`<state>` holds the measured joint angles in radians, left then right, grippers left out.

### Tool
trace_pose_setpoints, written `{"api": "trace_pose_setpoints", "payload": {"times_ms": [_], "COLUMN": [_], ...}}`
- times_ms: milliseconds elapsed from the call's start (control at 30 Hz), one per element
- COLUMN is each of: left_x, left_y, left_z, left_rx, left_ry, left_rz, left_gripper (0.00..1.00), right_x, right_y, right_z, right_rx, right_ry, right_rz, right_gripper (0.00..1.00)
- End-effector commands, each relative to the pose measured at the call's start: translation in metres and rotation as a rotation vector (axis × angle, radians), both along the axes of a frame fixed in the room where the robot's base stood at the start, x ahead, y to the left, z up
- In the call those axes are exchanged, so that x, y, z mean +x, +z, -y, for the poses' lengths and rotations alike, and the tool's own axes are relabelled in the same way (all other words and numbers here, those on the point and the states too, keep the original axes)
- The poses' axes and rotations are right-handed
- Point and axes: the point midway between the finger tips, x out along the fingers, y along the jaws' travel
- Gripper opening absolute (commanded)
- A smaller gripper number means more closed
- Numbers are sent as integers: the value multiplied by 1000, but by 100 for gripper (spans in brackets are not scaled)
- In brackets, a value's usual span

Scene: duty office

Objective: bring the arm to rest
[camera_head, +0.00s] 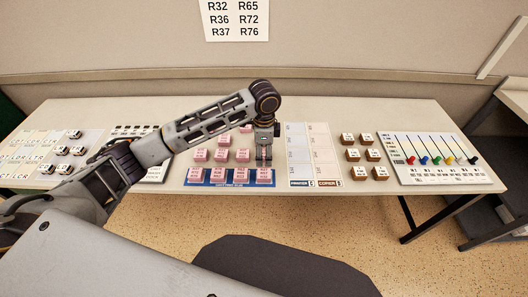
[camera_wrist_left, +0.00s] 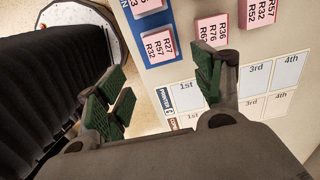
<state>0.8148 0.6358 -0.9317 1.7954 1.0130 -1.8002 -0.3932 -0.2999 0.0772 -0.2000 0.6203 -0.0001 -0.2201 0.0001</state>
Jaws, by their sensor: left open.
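My left arm reaches in from the left across the desk (camera_head: 350,115) in the head view. My left gripper (camera_head: 264,160) points down over the right edge of the group of pink blocks (camera_head: 242,155). In the left wrist view its jaws (camera_wrist_left: 158,88) stand apart, with green pads and nothing between them. A pink block (camera_wrist_left: 160,47) marked R27, R57, R32 lies beyond the gap, apart from the fingers. Another pink block (camera_wrist_left: 212,30) lies just beyond the right finger, which partly covers it. My right gripper is not in view.
A blue strip (camera_head: 200,184) bears a row of pink blocks. To the right are the printer and copier sheets (camera_head: 312,150), brown-based blocks (camera_head: 361,171) and a panel of coloured sliders (camera_head: 437,175). White blocks (camera_head: 62,168) lie at left. A dark chair (camera_head: 290,275) stands in front.

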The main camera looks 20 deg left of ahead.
Motion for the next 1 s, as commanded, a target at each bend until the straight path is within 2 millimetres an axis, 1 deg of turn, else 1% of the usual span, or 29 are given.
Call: {"api": "trace_pose_setpoints", "payload": {"times_ms": [333,467,667,1000], "left_x": [0,-3,-14,-40], "left_y": [-1,-3,-13,-32], "left_z": [1,4,19,51], "left_rx": [-1,-7,-37,-118], "left_ry": [0,0,8,58], "left_rz": [0,2,14,52], "left_gripper": [67,67,67,67], "right_x": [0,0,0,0], "right_y": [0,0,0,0], "right_z": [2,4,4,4], "right_rx": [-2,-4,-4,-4], "right_ry": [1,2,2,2], "right_rz": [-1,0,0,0], "right_gripper": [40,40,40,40]}}
